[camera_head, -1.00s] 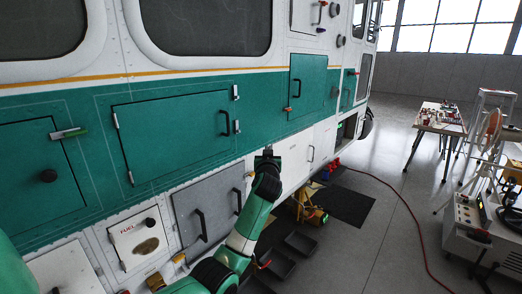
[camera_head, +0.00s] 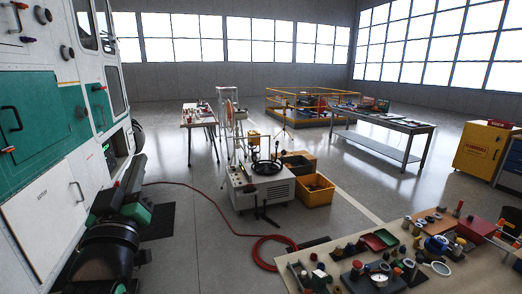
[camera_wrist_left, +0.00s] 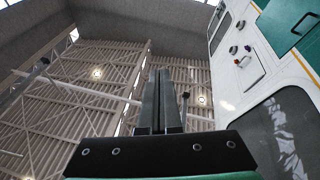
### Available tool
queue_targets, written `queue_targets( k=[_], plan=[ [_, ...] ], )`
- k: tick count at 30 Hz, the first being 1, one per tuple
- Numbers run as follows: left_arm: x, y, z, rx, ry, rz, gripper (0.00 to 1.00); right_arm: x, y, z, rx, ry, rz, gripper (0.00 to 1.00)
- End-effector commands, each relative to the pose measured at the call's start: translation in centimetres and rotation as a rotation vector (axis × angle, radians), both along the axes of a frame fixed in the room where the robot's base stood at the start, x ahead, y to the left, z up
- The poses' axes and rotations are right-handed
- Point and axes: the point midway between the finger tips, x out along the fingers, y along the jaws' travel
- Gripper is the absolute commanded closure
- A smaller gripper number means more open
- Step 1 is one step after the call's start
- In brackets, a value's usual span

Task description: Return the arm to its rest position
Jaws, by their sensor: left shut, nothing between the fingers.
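My left arm comes in from the lower left of the head view, close to the camera. Its gripper (camera_head: 132,168) points upward in front of the helicopter's side (camera_head: 50,205). In the left wrist view the two dark fingers (camera_wrist_left: 160,75) lie together, shut, with nothing held. Beyond them are the roof trusses, and the helicopter's white and green side (camera_wrist_left: 262,75) is at the right. My right gripper is not in view.
A white cart (camera_head: 262,190) stands mid-floor, with a red hose (camera_head: 225,215) running across the floor. A cluttered workbench (camera_head: 480,262) fills the lower right. A yellow cabinet (camera_head: 482,148) is at the far right. Grey floor between the helicopter and cart is mostly open.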

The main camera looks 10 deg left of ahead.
Motion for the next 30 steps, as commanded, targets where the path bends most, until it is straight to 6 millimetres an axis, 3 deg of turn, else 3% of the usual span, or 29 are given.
queue_targets(
  k=[1,4,6,11,13,20,24,27,30],
  plan=[
    [-1.6,-3.5,2.0,0.016,-0.065,-0.082,1.0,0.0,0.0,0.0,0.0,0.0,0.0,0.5],
    [-5.5,-8.7,5.3,0.059,-0.186,-0.218,1.0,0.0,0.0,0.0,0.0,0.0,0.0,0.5],
    [-8.8,-11.4,7.4,0.1,-0.27,-0.292,1.0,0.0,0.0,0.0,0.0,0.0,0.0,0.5],
    [-17.0,-14.9,11.0,0.277,-0.447,-0.375,1.0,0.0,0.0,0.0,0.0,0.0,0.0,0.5],
    [-16.3,-14.8,14.9,0.312,-0.42,-0.346,1.0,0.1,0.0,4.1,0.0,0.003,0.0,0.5],
    [-16.2,-14.7,24.4,0.309,-0.418,-0.346,1.0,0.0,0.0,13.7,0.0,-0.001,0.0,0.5],
    [-16.1,-14.7,31.1,0.308,-0.418,-0.345,1.0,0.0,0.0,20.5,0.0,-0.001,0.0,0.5],
    [-16.1,-14.7,34.7,0.308,-0.417,-0.344,1.0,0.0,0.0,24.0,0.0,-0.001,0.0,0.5],
    [-16.1,-14.7,36.7,0.308,-0.417,-0.344,1.0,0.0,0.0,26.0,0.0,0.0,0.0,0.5]
  ],
)
